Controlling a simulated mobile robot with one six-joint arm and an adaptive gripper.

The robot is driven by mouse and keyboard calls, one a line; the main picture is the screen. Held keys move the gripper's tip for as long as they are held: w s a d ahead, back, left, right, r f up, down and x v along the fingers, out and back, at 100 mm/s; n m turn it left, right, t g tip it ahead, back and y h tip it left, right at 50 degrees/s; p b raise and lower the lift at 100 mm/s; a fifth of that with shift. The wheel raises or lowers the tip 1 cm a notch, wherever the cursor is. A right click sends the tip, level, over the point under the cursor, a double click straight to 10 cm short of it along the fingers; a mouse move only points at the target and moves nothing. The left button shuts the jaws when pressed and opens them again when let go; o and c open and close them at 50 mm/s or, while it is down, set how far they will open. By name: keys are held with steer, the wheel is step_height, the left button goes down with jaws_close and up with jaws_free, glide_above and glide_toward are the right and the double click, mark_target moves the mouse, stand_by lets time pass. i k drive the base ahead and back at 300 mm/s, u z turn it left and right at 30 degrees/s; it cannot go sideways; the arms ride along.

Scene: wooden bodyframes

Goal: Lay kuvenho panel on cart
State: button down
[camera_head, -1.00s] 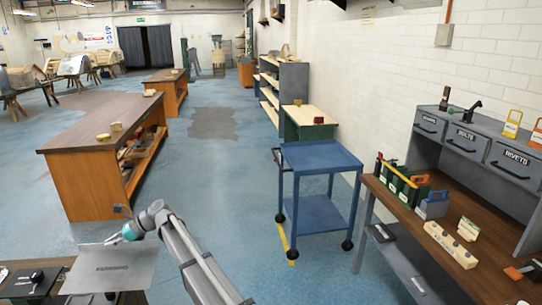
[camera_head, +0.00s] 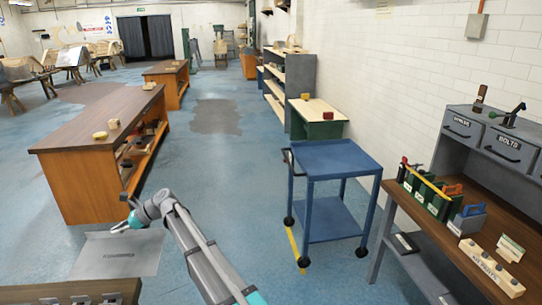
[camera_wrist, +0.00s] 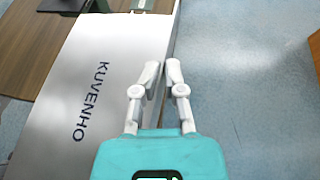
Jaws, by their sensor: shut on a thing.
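The kuvenho panel (camera_head: 135,262) is a thin grey-silver sheet at the lower left of the head view. In the wrist view the panel (camera_wrist: 105,60) shows its dark KUVENHO lettering. My gripper (camera_head: 128,224) is shut on the panel's edge, and its two pale fingertips (camera_wrist: 163,72) pinch that edge in the wrist view. The blue cart (camera_head: 330,157) stands right of the middle, with a bare top, a lower shelf and a handle on its left side. The panel is apart from the cart, to its left.
A wooden bench (camera_head: 95,125) stands at the left, and a table edge (camera_head: 75,290) lies at the lower left by the panel. A workbench (camera_head: 470,240) with a tool caddy (camera_head: 437,200) is at the right. Blue floor is open between bench and cart.

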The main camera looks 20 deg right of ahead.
mark_target(332, 160)
steer(key=i, duration=2.7)
steer(key=z, duration=1.65)
